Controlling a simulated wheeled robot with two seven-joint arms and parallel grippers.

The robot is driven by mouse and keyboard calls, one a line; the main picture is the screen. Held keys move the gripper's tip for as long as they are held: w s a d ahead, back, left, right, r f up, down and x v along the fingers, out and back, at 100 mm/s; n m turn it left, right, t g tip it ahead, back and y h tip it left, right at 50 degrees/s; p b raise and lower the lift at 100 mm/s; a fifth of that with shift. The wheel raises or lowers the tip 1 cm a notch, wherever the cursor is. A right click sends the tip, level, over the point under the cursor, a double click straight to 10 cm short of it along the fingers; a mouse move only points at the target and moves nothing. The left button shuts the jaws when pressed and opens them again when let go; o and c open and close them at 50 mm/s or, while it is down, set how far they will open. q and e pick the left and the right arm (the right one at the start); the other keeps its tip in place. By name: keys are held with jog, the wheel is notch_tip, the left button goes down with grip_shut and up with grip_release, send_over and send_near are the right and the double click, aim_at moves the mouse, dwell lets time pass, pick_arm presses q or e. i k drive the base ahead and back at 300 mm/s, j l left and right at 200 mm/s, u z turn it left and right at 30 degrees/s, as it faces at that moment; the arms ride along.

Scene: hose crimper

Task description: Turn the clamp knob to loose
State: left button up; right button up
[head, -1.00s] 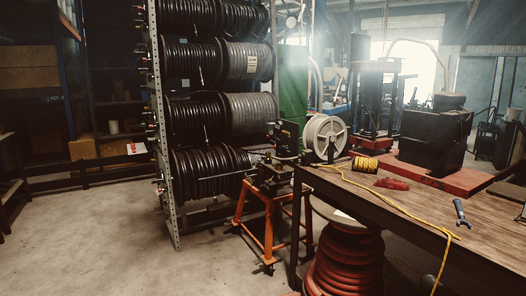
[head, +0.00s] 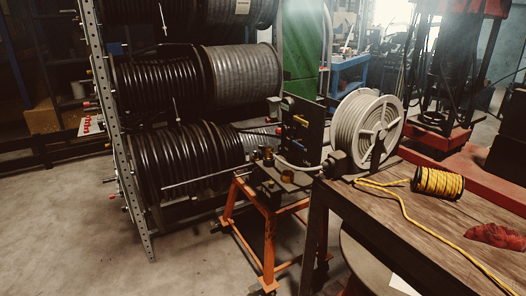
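A small dark machine (head: 285,178) with a black upright panel (head: 302,130) stands on an orange stand (head: 268,225), between the hose rack and the workbench. The panel carries a few small coloured parts. A thin rod (head: 205,179) reaches out from the machine to the left. Small brass or orange parts show on its top, but I cannot tell which part is the clamp knob or how it is set. Neither of my grippers shows in the head view.
A metal rack (head: 122,150) of black and grey hose reels stands at left. The wooden workbench (head: 400,215) at right holds a white reel (head: 368,128), a yellow rope spool (head: 438,183) and a red cloth (head: 495,235). Open concrete floor (head: 60,230) lies at front left.

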aim_at(261, 147)
jog(key=i+z, duration=0.15)
jog(key=z, duration=0.6)
jog(key=i+j+z, duration=0.1)
jog(key=j+z, duration=1.15)
jog(key=k+j, duration=0.05)
jog(key=j, duration=0.05)
